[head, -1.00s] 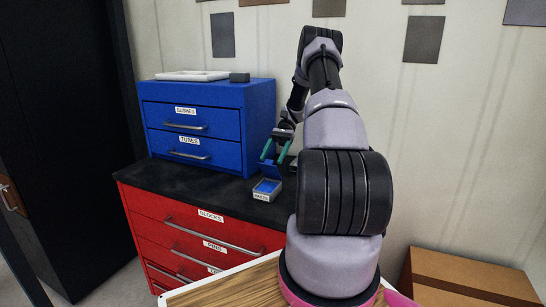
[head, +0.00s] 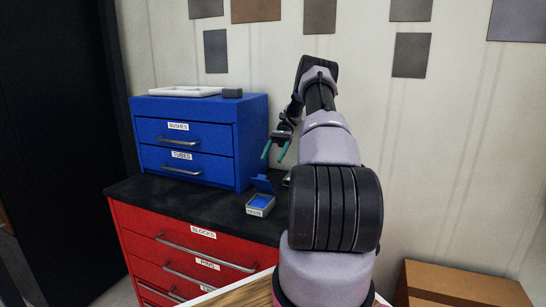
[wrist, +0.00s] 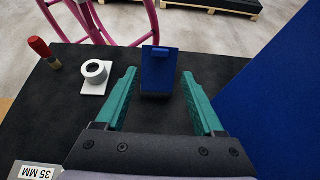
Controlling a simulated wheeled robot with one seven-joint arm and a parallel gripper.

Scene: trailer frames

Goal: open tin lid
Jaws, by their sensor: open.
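The small tin (head: 260,206) stands on the black top of the red cabinet, with a white label on its front and a blue inside. Its blue lid (head: 263,185) is raised at the back, standing roughly upright. In the wrist view the blue lid (wrist: 160,70) shows ahead between the fingers, with a small tab at its top edge; the tin's body is mostly hidden there. My gripper (head: 276,152) is open and empty, with green fingers, above the tin and apart from it. It also shows in the wrist view (wrist: 161,98).
A blue drawer unit (head: 200,137) stands left of the tin, with a white tray (head: 180,92) and dark block (head: 232,93) on top.

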